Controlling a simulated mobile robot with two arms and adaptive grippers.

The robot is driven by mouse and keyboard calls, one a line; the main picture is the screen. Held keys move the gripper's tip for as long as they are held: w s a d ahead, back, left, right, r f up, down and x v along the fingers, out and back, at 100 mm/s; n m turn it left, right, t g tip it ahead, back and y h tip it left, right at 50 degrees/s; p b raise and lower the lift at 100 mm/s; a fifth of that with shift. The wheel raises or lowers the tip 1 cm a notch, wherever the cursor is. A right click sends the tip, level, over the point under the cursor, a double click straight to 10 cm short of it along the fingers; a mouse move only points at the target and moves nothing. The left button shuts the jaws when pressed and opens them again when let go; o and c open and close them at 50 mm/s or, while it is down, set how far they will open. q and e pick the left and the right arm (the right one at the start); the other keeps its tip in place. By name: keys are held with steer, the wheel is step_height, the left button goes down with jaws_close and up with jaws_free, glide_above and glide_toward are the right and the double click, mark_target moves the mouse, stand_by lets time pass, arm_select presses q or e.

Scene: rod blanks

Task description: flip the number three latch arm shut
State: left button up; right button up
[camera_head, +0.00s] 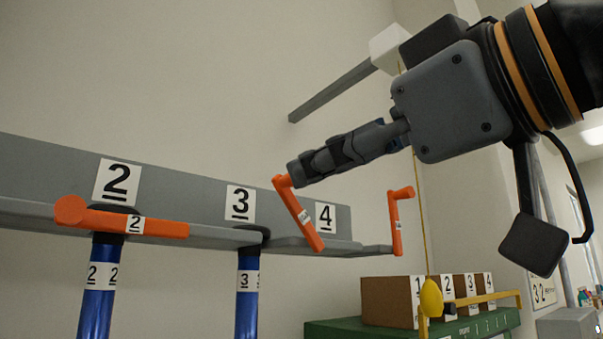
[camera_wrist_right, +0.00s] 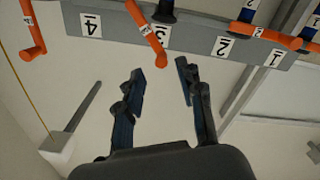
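The orange number three latch arm (camera_head: 301,218) stands raised and tilted beside the 3 label, swung away from the blue rod (camera_head: 247,300) marked 3. In the right wrist view the latch arm (camera_wrist_right: 145,28) has its free end just beyond the space between my fingertips. My right gripper (camera_head: 296,171) reaches in from the right, its tips at the latch's upper end. In the wrist view the right gripper (camera_wrist_right: 160,70) is open, with nothing held. I cannot tell whether a finger touches the latch. My left gripper is not in view.
The number two latch (camera_head: 160,224) lies across the front of its rod (camera_head: 97,290). The number four latch (camera_head: 397,222) stands raised at right. A grey rail (camera_head: 60,170) carries them. Numbered boxes (camera_head: 385,301) and a yellow bulb on a cord (camera_head: 431,298) are at lower right.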

steer(key=v, duration=0.5)
steer(key=shift+s+d, duration=0.2)
steer(key=shift+s, duration=0.1)
